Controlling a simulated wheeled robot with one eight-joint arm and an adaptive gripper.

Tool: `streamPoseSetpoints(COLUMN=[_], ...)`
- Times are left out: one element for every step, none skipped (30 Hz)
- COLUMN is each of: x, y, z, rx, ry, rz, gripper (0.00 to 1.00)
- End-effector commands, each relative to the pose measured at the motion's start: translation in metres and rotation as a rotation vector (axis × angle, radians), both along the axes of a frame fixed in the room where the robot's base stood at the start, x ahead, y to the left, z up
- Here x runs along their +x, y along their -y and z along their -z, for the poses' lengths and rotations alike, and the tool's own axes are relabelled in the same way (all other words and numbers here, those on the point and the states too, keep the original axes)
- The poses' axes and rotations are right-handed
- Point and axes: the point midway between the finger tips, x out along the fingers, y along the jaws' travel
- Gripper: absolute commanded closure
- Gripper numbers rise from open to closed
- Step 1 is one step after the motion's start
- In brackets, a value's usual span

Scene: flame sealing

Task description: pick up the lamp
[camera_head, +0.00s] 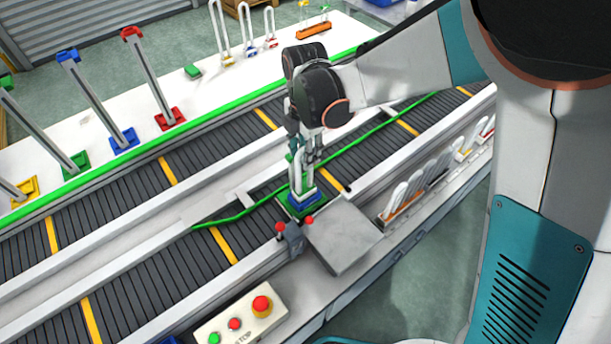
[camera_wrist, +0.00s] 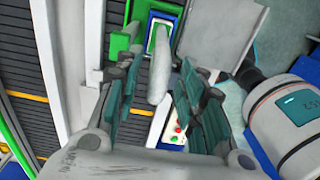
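The lamp, a pale, rounded upright tube (camera_wrist: 160,72) on a blue and green base (camera_wrist: 152,38), stands on the conveyor side in the wrist view. In the head view its blue and green base (camera_head: 303,203) shows below my gripper (camera_head: 303,165), beside a grey plate. My gripper (camera_wrist: 161,75) has its two dark green fingers apart, one on each side of the tube. A gap shows on the left of the tube; the right finger is closer to it, and I cannot tell whether it touches. The gripper's own fingers hide part of the lamp in the head view.
A grey square plate (camera_head: 343,236) lies to the right of the lamp. Small red-topped posts (camera_head: 290,235) stand in front. A button box (camera_head: 240,318) is at the near edge. A rack of white loop-shaped items (camera_head: 405,198) stands at right. Tall coloured-clamp stands (camera_head: 150,78) line the back left.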

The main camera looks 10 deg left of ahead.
Motion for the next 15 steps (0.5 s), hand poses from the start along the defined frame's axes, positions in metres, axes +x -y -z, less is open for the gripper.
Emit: streamPoseSetpoints(x=[0.001, 0.001, 0.002, 0.002, 0.002, 0.003, 0.003, 0.003, 0.003, 0.003, 0.002, 0.002, 0.002, 0.002, 0.002], y=[0.000, 0.000, 0.000, 0.000, 0.000, 0.000, 0.000, 0.000, 0.000, 0.000, 0.000, 0.000, 0.000, 0.000, 0.000], z=[0.006, 0.010, 0.016, 0.021, 0.025, 0.031, 0.035, 0.039, 0.043, 0.045, 0.047, 0.049, 0.049, 0.050, 0.050], rx=[0.000, 0.000, 0.000, 0.000, 0.000, 0.000, 0.000, 0.000, 0.000, 0.000, 0.000, 0.000, 0.000, 0.000, 0.000], ry=[0.000, 0.000, 0.000, 0.000, 0.000, 0.000, 0.000, 0.000, 0.000, 0.000, 0.000, 0.000, 0.000, 0.000, 0.000], rz=[0.001, 0.001, 0.001, 0.001, 0.001, 0.001, 0.002, 0.002, 0.002, 0.002, 0.002, 0.002, 0.002, 0.002, 0.002], gripper=[0.64, 0.64, 0.64, 0.64, 0.64, 0.64, 0.64, 0.64, 0.64, 0.64, 0.64, 0.64, 0.64, 0.64, 0.64])
